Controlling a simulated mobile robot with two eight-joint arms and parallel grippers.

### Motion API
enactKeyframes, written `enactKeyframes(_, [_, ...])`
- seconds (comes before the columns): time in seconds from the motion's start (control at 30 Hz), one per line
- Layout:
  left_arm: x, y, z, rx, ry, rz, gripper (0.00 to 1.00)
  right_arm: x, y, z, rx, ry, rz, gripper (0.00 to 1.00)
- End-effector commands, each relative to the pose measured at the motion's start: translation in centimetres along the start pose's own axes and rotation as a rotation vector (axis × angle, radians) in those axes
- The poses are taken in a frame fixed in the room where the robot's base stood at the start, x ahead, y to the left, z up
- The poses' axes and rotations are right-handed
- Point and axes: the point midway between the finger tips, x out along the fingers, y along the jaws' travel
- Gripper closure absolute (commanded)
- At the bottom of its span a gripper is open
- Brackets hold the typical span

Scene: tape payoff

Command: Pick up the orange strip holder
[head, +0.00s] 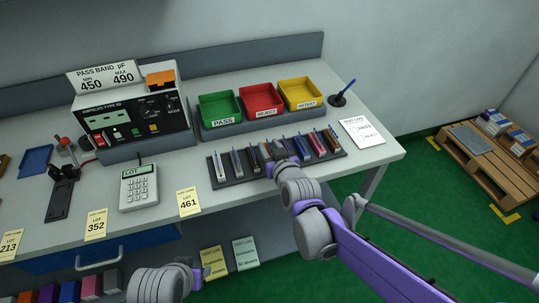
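A dark rack (233,182) on the bench holds a row of several upright strip holders in different colours. A brown-orange one (332,139) stands at the rack's right end; I cannot tell for sure if this is the orange strip holder. My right gripper (280,161) is over the middle of the rack's front side, left of that holder, and hides some of the row. Whether it touches or grips a holder is too small to tell. My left gripper (203,276) is low, in front of the bench, with its fingers unclear.
Behind the rack stand green (219,107), red (260,99) and yellow (299,92) bins. A tester (130,112) with an orange block (160,79) on top stands left. A keypad (139,187) and lot cards lie near the front edge. A pallet (490,160) is right.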

Motion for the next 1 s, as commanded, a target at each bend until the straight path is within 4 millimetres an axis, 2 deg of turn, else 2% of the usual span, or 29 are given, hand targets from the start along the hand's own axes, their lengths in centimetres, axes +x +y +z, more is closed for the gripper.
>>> enactKeyframes(0.27, [0.01, 0.00, 0.01, 0.000, 0.000, 0.000, 0.50, 0.31, -0.01, 0.00, 0.000, 0.000, 0.000, 0.60])
enactKeyframes(0.4, [0.01, 0.00, 0.01, 0.000, 0.000, 0.000, 0.50, 0.29, 0.00, 0.00, 0.000, 0.000, 0.000, 0.85])
enactKeyframes(0.5, [0.01, 0.00, 0.01, 0.000, 0.000, 0.000, 0.50, 0.29, 0.00, 0.00, 0.000, 0.000, 0.000, 1.00])
enactKeyframes(1.0, [0.01, 0.00, 0.01, 0.000, 0.000, 0.000, 0.50, 0.28, 0.01, -0.01, 0.000, 0.000, 0.000, 1.00])
